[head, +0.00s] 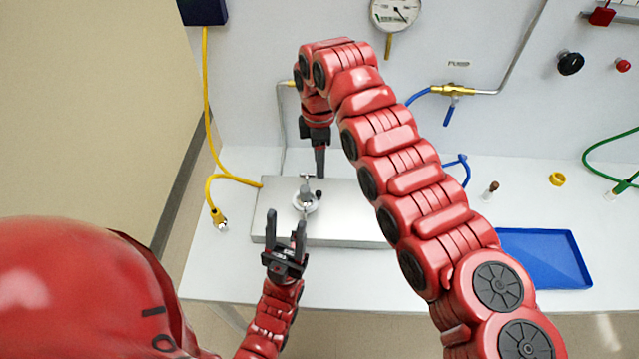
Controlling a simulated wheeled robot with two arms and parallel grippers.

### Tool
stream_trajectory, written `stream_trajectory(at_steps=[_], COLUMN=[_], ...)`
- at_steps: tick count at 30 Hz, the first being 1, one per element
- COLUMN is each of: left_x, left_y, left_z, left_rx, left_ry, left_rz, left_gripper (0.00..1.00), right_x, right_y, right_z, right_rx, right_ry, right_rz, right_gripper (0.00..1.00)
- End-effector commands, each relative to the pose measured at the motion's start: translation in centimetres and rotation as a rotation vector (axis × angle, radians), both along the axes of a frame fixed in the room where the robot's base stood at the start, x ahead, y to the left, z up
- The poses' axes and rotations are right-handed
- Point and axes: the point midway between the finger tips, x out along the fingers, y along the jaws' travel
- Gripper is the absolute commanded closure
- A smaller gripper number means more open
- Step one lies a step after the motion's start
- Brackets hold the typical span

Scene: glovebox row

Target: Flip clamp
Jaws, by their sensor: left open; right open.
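A small metal clamp-like fitting (305,201) with a round base and a dark knob stands on the silver metal box (345,228). Its fine parts are too small to tell apart. My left gripper (286,228) is open and empty, with its two fingers pointing up the picture, just below and left of the fitting. My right gripper (320,165) points down above the back of the box, just above and right of the fitting. It is open, its fingers seen nearly edge-on. I see no contact between either gripper and the fitting.
A blue tray (545,258) lies at the right, with a yellow ring (557,179) and a small brown-topped vial (491,188) behind it. A gauge (396,12) and a brass valve (453,90) are on the back wall.

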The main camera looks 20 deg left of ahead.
Motion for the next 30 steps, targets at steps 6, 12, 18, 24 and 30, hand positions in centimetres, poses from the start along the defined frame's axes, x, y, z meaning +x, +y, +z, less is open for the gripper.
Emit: stream_trajectory(at_steps=[6, 12, 18, 24, 30], left_x=[0.0, 0.0, 0.0, 0.0, 0.0], left_y=[0.0, 0.0, 0.0, 0.0, 0.0], left_z=[2.6, 3.7, 4.0, 4.0, 4.0], left_rx=[0.0, 0.0, 0.0, 0.0, 0.0], left_ry=[0.0, 0.0, 0.0, 0.0, 0.0], left_rz=[0.0, 0.0, 0.0, 0.0, 0.0], left_gripper=[0.5, 0.5, 0.5, 0.5, 0.5], right_x=[-0.4, -0.6, -0.5, -0.5, -0.5], right_y=[-0.1, -0.1, -0.1, -0.1, -0.1], right_z=[-4.3, -8.1, -9.9, -10.2, -10.2], right_rx=[-0.001, -0.003, 0.0, 0.0, 0.0], right_ry=[0.004, 0.003, -0.001, -0.001, -0.002], right_rz=[0.002, 0.002, 0.002, 0.002, 0.002], right_gripper=[0.48, 0.48, 0.48, 0.48, 0.66])
